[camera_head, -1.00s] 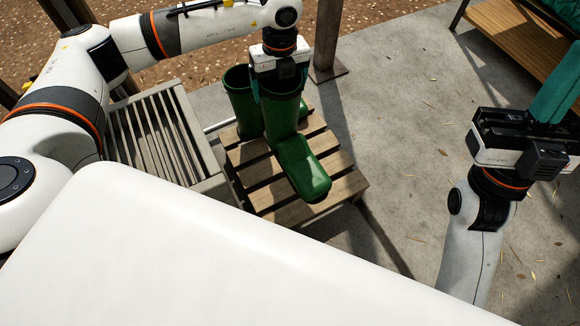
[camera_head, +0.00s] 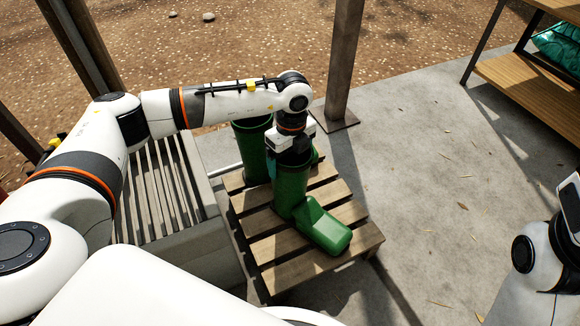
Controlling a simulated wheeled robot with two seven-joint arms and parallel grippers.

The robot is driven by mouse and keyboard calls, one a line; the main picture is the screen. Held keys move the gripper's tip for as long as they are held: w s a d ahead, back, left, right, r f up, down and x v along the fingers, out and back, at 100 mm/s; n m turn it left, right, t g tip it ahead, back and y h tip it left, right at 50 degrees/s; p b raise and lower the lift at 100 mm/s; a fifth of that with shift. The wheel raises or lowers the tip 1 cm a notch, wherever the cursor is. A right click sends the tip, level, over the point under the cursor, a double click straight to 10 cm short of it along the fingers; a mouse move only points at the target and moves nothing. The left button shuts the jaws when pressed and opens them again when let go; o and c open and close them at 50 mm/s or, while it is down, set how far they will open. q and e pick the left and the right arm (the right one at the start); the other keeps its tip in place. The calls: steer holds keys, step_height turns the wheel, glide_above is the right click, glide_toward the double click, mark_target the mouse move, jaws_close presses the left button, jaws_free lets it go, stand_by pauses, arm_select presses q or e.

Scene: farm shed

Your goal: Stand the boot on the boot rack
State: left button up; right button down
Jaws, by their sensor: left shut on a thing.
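A green rubber boot (camera_head: 293,190) stands upright on the wooden slatted boot rack (camera_head: 287,245), its toe (camera_head: 325,228) pointing to the lower right. My left gripper (camera_head: 290,155) reaches down from above and is shut on the top of the boot's shaft; its fingertips are mostly hidden. I cannot tell whether the sole bears fully on the slats. A second green boot (camera_head: 252,150) stands behind and to the left on the rack, partly covered by my left arm. My right arm is at the lower right edge, and its gripper is mostly cut off.
A grey slatted bench (camera_head: 165,195) stands left of the rack. A wooden post (camera_head: 343,70) rises behind it. A shelf unit (camera_head: 525,85) with a teal bundle is at the upper right. The concrete floor (camera_head: 440,180) to the right is clear.

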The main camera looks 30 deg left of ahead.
arm_select(q)
steer(key=shift+w+f, duration=0.1)
steer(key=shift+f, duration=0.6)
steer(key=shift+r, duration=0.1)
